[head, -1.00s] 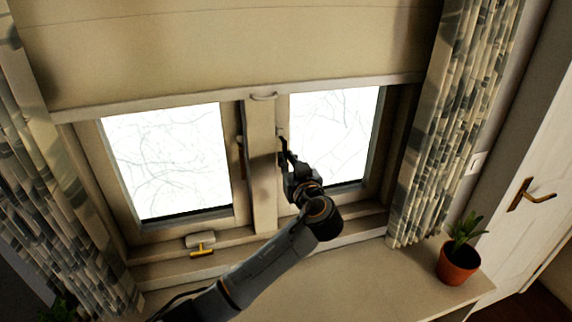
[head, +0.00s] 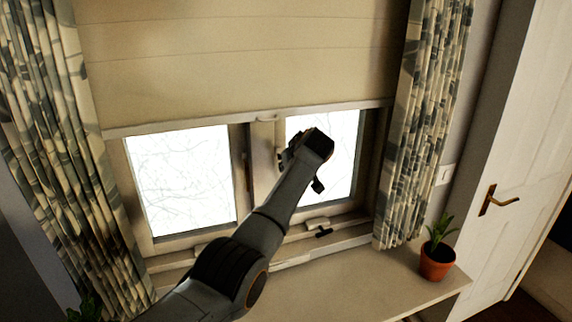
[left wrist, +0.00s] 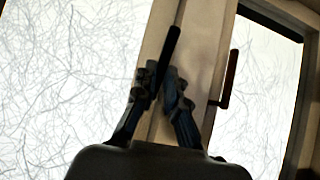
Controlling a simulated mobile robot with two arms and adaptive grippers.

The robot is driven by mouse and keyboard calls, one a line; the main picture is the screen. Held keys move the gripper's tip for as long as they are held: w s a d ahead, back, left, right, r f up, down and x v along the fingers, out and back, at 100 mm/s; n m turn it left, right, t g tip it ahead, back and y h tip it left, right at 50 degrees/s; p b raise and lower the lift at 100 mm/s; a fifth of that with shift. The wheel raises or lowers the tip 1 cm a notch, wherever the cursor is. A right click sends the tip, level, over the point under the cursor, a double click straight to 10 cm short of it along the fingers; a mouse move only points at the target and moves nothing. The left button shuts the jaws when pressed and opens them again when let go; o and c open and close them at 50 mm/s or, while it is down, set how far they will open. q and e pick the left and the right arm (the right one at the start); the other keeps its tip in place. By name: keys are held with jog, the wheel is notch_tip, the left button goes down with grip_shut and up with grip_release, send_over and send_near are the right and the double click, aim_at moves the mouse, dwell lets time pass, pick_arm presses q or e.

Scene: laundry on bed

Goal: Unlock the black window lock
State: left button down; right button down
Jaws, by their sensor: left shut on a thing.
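A black handle (left wrist: 173,43), which looks like the black window lock, is on the window frame in the left wrist view. It is slightly tilted in that picture. My left gripper (left wrist: 161,85) is shut on its lower part. In the head view my left gripper (head: 287,156) is at the inner edge of the right window, and my own wrist hides the handle there. A second small black handle (head: 323,232) sits on the bottom frame of the right window. My right gripper is not in view.
A brown handle (left wrist: 230,78) is on the neighbouring window frame. A blind (head: 240,60) hangs just above both windows, with patterned curtains (head: 422,130) at the sides. A potted plant (head: 437,262) stands on the sill's right end. The sill's middle is clear.

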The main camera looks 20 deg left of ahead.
pick_arm(q)
jog(key=shift+r+g+p, duration=0.3)
jog(key=shift+p, duration=0.2)
jog(key=shift+g+h+p, duration=0.3)
jog(key=shift+h, duration=0.1)
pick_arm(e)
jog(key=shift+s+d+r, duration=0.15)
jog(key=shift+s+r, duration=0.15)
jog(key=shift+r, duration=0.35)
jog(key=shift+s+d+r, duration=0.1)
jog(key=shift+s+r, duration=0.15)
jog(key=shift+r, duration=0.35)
pick_arm(q)
jog(key=c, duration=1.4)
grip_release()
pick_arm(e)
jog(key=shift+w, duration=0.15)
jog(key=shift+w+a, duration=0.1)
pick_arm(q)
jog(key=v, duration=1.2)
